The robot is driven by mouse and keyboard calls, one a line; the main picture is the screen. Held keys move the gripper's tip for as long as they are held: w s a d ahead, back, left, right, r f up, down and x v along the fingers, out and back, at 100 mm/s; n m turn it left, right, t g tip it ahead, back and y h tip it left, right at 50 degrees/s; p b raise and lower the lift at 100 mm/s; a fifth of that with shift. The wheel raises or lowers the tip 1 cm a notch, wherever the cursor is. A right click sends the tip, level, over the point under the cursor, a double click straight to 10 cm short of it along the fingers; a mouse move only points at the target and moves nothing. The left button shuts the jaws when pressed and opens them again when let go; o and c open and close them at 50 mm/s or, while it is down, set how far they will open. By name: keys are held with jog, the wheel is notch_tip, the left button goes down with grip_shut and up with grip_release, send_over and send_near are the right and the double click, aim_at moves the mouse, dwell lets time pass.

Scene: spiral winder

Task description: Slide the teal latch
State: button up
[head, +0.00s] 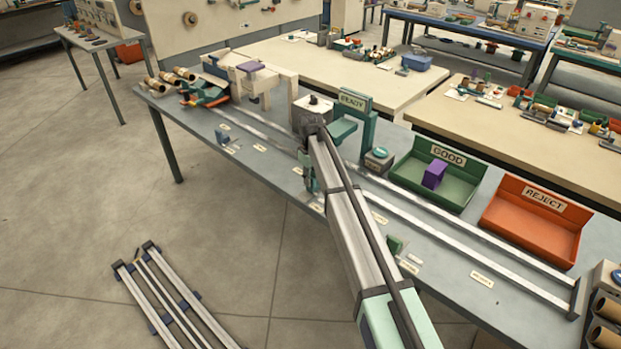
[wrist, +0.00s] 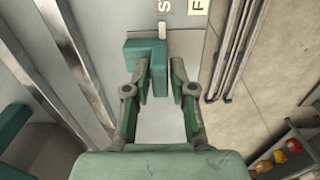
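The teal latch (wrist: 145,49) shows in the wrist view as an L-shaped block on the grey tabletop. Its narrower leg reaches down between the fingertips of my gripper (wrist: 161,68), nearer the left finger. A gap shows between this leg and the right finger. My gripper is open. I cannot tell whether the left finger touches the latch. In the head view my gripper (head: 311,184) is low over the bench's front strip, and my arm hides much of that spot. The latch cannot be made out there. A small white peg (wrist: 162,30) stands just beyond the latch.
Two long metal rails (head: 455,232) run along the bench. A green GOOD tray (head: 463,197) holds a purple block (head: 434,174); an orange REJECT tray (head: 570,252) is beside it. A teal READY sign (head: 354,101) stands behind my gripper. A dark green block (head: 394,243) sits right of my arm.

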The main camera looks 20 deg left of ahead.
grip_shut()
jog(key=shift+s+a, duration=0.25)
jog(key=shift+s, duration=0.45)
jog(key=shift+s+a, duration=0.25)
jog(key=shift+s, duration=0.45)
jog(key=shift+s+a, duration=0.25)
jog(key=shift+s, duration=0.45)
jog(key=o, duration=0.7)
grip_release()
jog(key=shift+s+a, duration=0.1)
jog(key=shift+r, duration=0.1)
